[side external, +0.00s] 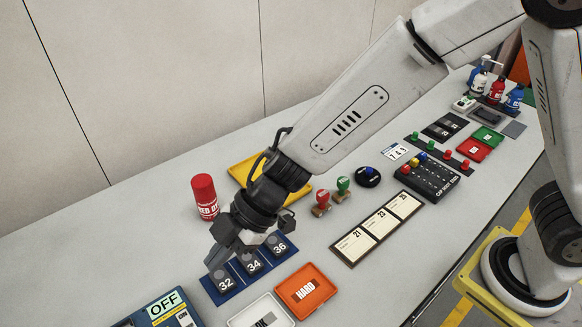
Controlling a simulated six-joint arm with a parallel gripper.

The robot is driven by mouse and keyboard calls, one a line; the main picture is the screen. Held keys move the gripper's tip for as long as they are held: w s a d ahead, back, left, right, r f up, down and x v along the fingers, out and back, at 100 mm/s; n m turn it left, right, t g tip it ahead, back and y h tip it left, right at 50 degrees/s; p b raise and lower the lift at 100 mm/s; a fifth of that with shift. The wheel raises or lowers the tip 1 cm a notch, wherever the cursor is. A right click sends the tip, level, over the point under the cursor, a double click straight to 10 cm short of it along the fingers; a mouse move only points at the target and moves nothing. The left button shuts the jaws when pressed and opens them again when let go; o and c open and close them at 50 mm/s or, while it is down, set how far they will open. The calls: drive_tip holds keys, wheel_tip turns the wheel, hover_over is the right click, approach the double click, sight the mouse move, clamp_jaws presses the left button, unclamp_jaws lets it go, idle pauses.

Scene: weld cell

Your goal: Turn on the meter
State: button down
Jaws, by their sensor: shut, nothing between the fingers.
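The meter (160,308) is a dark blue box at the bottom left, cut off by the picture's lower edge. Its pale green display reads OFF, and an ON label shows on its face to the right. My gripper (214,264) is shut and empty, pointing down at the left end of a blue holder with pieces marked 32, 34 and 36 (238,283). It is up and to the right of the meter, apart from it. I cannot tell its exact height above the holder.
A red spray can (204,197) stands behind my gripper, near a yellow tray (243,167). An orange HARD tray (306,291) and a white tray (262,312) lie right of the meter. Stamps, cards and a button box (432,180) lie farther right. The table left of the can is clear.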

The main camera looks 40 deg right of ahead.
drive_tip(key=shift+w+a+f, duration=0.1)
drive_tip(key=shift+w, duration=0.1)
idle(0.3)
hover_over(177, 318)
drive_tip(key=s+d, duration=0.1)
drive_tip(key=d, duration=0.1)
drive_tip(key=f, duration=0.7)
drive_tip(key=shift+d, duration=0.2)
drive_tip(key=shift+w+f, duration=0.15)
drive_tip(key=shift+f, duration=0.8)
drive_tip(key=shift+w+f, duration=0.15)
drive_tip(key=shift+f, duration=0.8)
